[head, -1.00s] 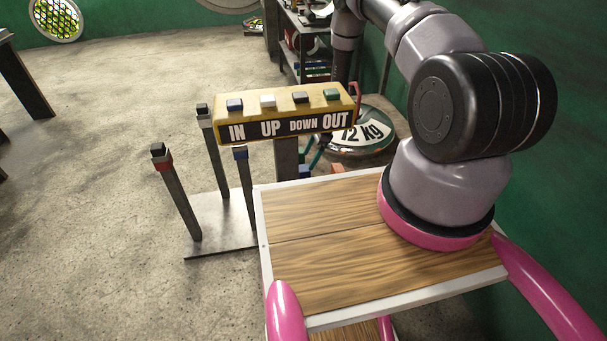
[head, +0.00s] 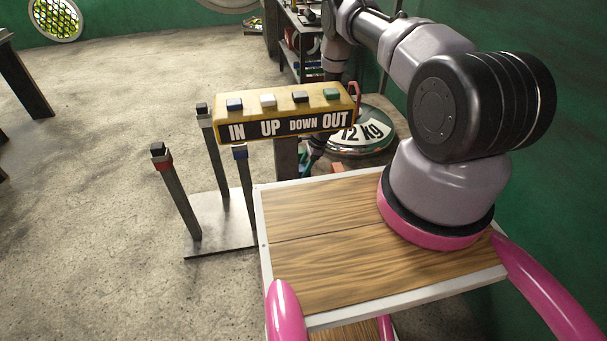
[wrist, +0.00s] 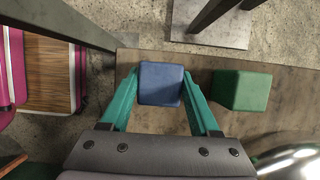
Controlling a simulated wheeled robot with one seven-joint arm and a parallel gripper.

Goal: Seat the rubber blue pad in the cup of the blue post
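The blue pad (wrist: 161,83) is a blue block between the teal fingers of my gripper (wrist: 161,75) in the wrist view. The fingertips lie close along its left and right sides; whether they press on it cannot be told. It seems to be at the bench top. In the head view my gripper (head: 316,152) is small and dark behind the sign, and the pad is hidden. The blue post (head: 243,180) stands upright on a grey base plate (head: 220,232), left of the wooden cart, with a blue top; the inside of its cup cannot be seen.
A green block (wrist: 241,90) sits right of the pad on the bench (wrist: 195,66). Two other posts, one with a red band (head: 175,190) and one dark-topped (head: 211,140), share the plate. A yellow button box (head: 285,110) and a wooden cart top (head: 325,240) stand nearby.

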